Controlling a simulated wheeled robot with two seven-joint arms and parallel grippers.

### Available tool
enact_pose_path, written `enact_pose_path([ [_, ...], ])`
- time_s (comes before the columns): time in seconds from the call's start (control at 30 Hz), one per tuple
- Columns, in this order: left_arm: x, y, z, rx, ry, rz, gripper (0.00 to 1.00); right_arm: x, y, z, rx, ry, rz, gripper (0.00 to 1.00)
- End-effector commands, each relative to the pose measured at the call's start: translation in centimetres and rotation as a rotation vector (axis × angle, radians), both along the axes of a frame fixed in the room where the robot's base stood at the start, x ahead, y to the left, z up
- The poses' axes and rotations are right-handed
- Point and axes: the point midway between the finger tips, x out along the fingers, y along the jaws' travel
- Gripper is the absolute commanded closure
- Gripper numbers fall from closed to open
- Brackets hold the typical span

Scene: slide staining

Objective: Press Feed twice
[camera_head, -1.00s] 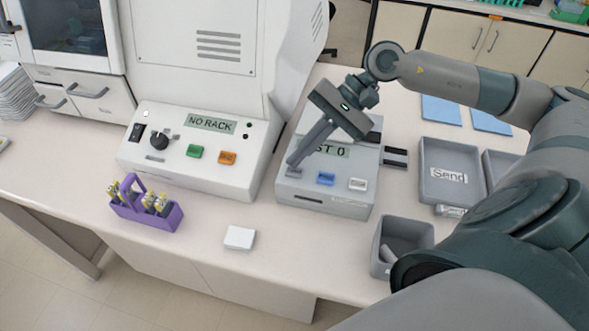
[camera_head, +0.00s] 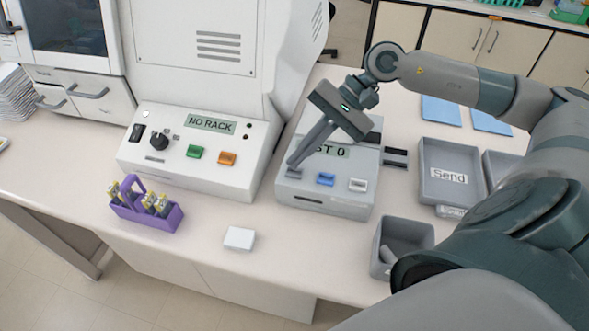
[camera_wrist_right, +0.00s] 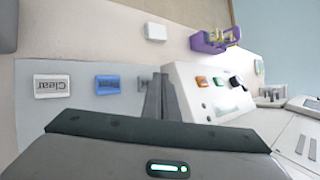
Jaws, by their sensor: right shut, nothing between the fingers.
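A small grey device (camera_head: 336,205) with a display (camera_head: 333,151) reading "ST 0", its left end hidden by my gripper, stands mid-table. On its front are a grey button (camera_head: 294,173) at the left, a blue button (camera_head: 325,179) and a white button (camera_head: 357,185). In the right wrist view the white button (camera_wrist_right: 52,86) reads "Clear"; the label on the blue button (camera_wrist_right: 108,84) is too blurred to read surely. My right gripper (camera_head: 291,164) is shut and empty, its tips at the grey button; contact or pressing cannot be told. My left gripper is not in view.
A white machine (camera_head: 184,173) with a "NO RACK" display stands to the left. A purple rack (camera_head: 146,213) with vials and a white block (camera_head: 239,238) lie in front. A grey bin (camera_head: 421,233) and a "Send" tray (camera_head: 450,196) stand to the right.

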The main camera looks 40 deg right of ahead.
Motion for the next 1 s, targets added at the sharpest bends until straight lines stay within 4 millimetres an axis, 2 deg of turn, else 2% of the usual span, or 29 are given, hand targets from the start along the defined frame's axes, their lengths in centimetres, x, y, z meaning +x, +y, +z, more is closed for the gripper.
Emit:
enact_pose_path([
  [0.67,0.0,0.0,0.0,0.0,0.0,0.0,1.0,0.0,0.0,0.0,0.0,0.0,0.0,1.0],
  [1.0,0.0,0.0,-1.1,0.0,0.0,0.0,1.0,0.0,0.0,-0.6,0.0,-0.001,0.001,1.0],
])
